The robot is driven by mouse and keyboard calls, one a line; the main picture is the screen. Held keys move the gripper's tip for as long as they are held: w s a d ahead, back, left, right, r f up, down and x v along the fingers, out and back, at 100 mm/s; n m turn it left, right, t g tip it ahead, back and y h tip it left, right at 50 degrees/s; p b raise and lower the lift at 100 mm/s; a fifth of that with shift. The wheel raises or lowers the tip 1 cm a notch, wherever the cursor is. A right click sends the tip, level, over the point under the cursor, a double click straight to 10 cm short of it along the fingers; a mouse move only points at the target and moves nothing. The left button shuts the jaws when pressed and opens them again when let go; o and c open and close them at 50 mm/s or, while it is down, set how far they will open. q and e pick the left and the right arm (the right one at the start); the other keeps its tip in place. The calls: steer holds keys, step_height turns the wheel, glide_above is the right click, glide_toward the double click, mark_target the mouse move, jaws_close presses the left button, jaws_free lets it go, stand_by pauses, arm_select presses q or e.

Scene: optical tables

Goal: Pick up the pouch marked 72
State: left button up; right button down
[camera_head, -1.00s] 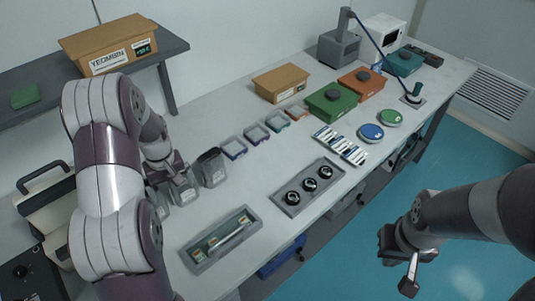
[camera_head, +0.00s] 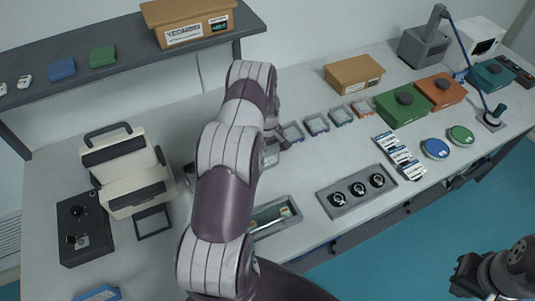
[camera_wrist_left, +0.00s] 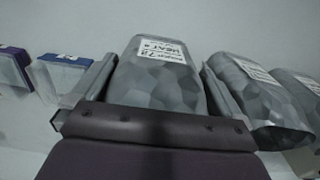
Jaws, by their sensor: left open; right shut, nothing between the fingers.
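A silver-grey pouch (camera_wrist_left: 155,75) with a white label that appears to read 72 stands in the middle of the left wrist view. My left gripper (camera_wrist_left: 158,82) is open, with one finger on each side of this pouch. In the head view my left gripper (camera_head: 277,140) is at the near end of the row of small trays, partly hidden by my arm. A grey pouch (camera_head: 271,156) shows just below it there. Two more silver pouches stand to the right in the left wrist view, one close by (camera_wrist_left: 262,105). My right gripper (camera_head: 468,278) is shut and empty at the lower right.
Small trays (camera_head: 292,132) stand in a row beside the pouches. A grey holder with black round parts (camera_head: 357,190) and a long tray (camera_head: 275,215) lie nearer the front edge. A cream case (camera_head: 125,170) and black box (camera_head: 83,228) stand at left, below a shelf (camera_head: 110,75).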

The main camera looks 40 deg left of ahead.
arm_select(q)
steer(key=shift+s+f, duration=0.15)
steer(key=shift+f, duration=0.2)
steer(key=shift+a+f, duration=0.2)
steer(key=shift+f, duration=0.1)
steer(key=shift+w, duration=0.3)
steer(key=c, duration=0.7)
steer(key=shift+c, duration=0.9)
steer(key=shift+s+r, duration=0.1)
steer(key=shift+s, duration=0.05)
